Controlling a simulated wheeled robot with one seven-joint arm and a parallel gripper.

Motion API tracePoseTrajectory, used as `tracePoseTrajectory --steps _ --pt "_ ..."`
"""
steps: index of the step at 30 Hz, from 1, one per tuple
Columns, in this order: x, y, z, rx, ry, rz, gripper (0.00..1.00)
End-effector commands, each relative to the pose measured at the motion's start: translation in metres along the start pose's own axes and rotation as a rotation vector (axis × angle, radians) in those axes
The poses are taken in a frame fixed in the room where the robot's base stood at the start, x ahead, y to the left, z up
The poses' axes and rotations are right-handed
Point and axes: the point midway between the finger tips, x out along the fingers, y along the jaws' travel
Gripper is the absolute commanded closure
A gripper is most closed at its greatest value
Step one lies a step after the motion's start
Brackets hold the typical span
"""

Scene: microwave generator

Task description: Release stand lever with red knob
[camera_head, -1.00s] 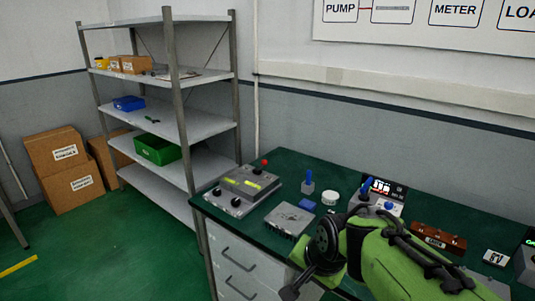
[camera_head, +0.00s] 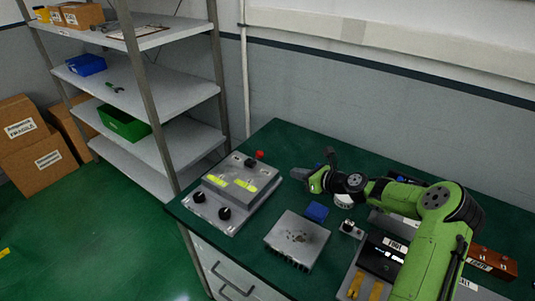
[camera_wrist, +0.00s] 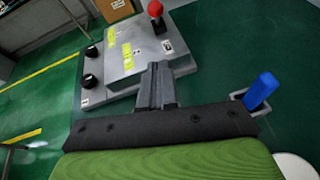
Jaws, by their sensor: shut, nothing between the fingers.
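The lever with the red knob (camera_head: 259,155) is at the far right corner of a grey stand (camera_head: 226,190) with yellow labels and black knobs. In the wrist view the red knob (camera_wrist: 155,9) stands at the top, on the far side of the stand (camera_wrist: 130,55). My gripper (camera_head: 296,174) is to the right of the red knob, apart from it. In the wrist view its fingers (camera_wrist: 155,68) are together and empty, pointing toward the stand, with the knob beyond their tips.
A blue lever (camera_wrist: 262,90) is close on the right of my gripper. A shelf (camera_head: 150,80) stands behind left. Bench space behind the stand is clear.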

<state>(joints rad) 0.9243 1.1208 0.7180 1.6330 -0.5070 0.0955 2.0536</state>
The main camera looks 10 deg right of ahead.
Motion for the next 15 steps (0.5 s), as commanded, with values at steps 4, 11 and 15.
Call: tracePoseTrajectory --steps 4,11,15 --pt "0.0 0.001 0.0 -0.003 0.002 0.001 1.0" --pt "0.019 0.002 -0.001 -0.005 0.004 0.005 1.0" --pt "0.05 0.002 -0.002 -0.006 0.003 0.005 1.0"
